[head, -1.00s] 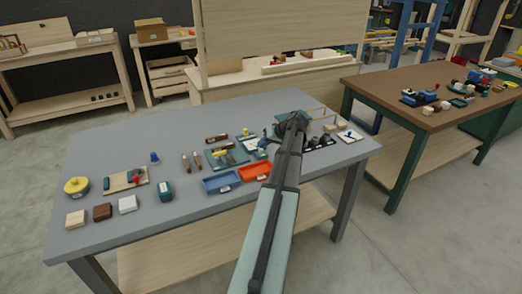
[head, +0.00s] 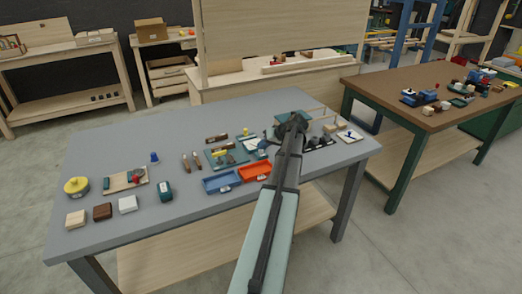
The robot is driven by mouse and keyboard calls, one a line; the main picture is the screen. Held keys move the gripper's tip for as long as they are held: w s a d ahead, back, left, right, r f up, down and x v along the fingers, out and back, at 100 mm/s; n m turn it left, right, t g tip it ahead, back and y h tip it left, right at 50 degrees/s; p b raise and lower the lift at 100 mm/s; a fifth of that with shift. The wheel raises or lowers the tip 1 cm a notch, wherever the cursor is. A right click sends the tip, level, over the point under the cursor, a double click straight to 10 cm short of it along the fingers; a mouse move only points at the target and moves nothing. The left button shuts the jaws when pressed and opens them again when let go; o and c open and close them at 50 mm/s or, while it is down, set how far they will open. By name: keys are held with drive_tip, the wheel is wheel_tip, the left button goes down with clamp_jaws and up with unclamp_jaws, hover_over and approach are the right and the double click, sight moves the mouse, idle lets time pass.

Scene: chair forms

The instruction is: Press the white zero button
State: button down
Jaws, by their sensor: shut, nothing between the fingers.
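My gripper (head: 288,122) is at the far end of my arm, over the back right part of the grey table (head: 115,150). It is shut and seen from behind, so its fingertips are mostly hidden. A greenish device or plate (head: 279,131) shows partly beneath and left of it. I cannot make out the white zero button; it is too small or is hidden by my arm. I cannot tell whether the gripper touches anything.
A blue tray (head: 221,182) and an orange tray (head: 255,171) lie in front of the gripper. Left of it is a teal board (head: 214,163) with small parts. Black parts (head: 318,143) and a white card (head: 350,136) lie right. The table's left back is clear.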

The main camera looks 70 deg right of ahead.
sight(263, 150)
drive_tip(key=shift+f, duration=0.45)
idle(0.6)
drive_tip(key=shift+r, duration=1.35)
drive_tip(key=shift+r, duration=2.5)
